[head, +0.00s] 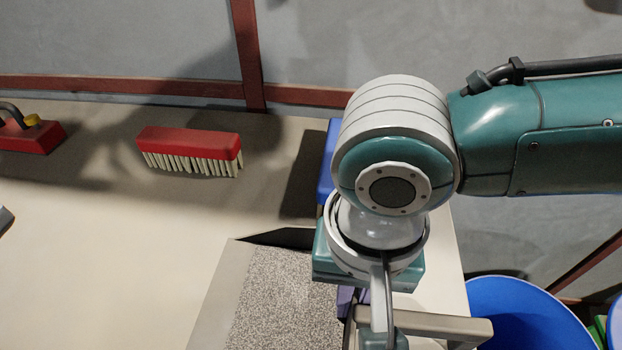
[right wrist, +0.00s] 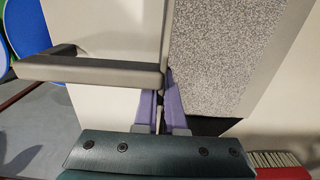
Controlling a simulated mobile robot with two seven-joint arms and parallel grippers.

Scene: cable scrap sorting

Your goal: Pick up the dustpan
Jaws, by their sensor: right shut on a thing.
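The dustpan has a speckled grey pan (head: 282,302) with a beige-grey rim at the bottom centre of the head view. It also shows at the upper right of the right wrist view (right wrist: 215,60). Its grey bar handle (head: 440,325) extends to the right, and in the wrist view (right wrist: 90,70) it crosses to the left. My right gripper (head: 348,300), with purple fingers seen in the wrist view (right wrist: 161,112), points down and is shut on the dustpan by the handle. My wrist hides part of the grip. I cannot tell whether the dustpan touches the table.
A red brush (head: 189,146) with pale bristles lies on the beige table (head: 90,260), left of the dustpan. A red tool (head: 30,136) sits at the far left. A blue object (head: 326,165) is partly behind my arm. A blue bin (head: 525,315) stands at lower right.

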